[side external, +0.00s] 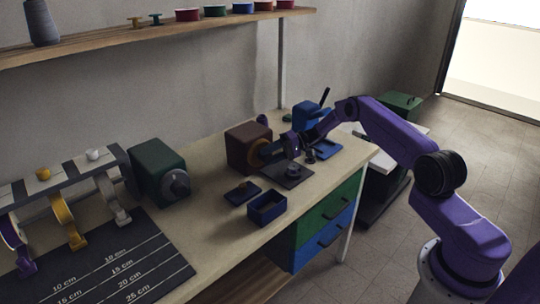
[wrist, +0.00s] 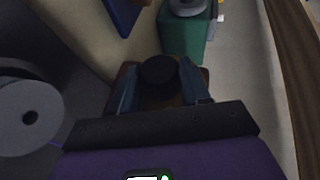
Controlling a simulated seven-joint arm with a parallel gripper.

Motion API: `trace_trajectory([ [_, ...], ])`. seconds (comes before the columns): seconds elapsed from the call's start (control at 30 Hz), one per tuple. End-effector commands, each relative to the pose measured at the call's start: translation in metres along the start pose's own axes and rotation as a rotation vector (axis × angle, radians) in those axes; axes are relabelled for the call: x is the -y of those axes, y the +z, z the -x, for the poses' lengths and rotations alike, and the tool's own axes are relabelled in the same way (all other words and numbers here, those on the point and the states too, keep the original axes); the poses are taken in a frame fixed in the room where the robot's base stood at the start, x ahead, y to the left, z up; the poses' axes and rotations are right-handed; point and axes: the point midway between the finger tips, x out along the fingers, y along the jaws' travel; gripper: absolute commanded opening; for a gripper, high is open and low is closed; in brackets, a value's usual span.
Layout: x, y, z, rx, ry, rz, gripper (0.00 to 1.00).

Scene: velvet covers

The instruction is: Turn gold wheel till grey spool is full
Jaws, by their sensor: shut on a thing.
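The brown box (side external: 243,143) stands at the back of the bench, with the gold wheel (side external: 258,150) on its right face, mostly hidden by my gripper. My gripper (side external: 277,148) reaches in from the right at the wheel. In the wrist view my gripper's fingers (wrist: 160,92) are shut on a round black knob (wrist: 158,71) in front of the brown box (wrist: 206,78). A grey spool (side external: 293,169) stands on a dark plate (side external: 283,178) just in front of the gripper. It looks like a large pale disc with a dark centre hole in the wrist view (wrist: 45,112); its fill is unclear.
A blue open tray (side external: 267,207) and a small dark tray (side external: 242,193) lie in front. A green box with a grey knob (side external: 158,170) stands left. A blue device (side external: 312,116) stands just behind the gripper. A shelf (side external: 150,40) with spools hangs above.

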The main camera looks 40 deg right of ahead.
Motion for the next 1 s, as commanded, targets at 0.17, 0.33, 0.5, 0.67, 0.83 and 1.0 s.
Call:
trace_trajectory([
  [0.17, -0.0014, 0.0004, 0.0007, 0.000, -0.052, -0.023, 0.16],
  [0.33, -0.0016, 0.0007, 0.0005, 0.002, -0.072, -0.032, 0.16],
  [0.5, -0.0014, 0.0007, 0.0004, 0.002, -0.076, -0.034, 0.16],
  [0.67, -0.0014, 0.0008, 0.0003, 0.003, -0.075, -0.034, 0.16],
  [0.83, -0.0014, 0.0008, 0.0001, 0.002, -0.075, -0.034, 0.72],
  [1.0, -0.0013, 0.0005, -0.0001, 0.002, -0.075, -0.033, 0.72],
])
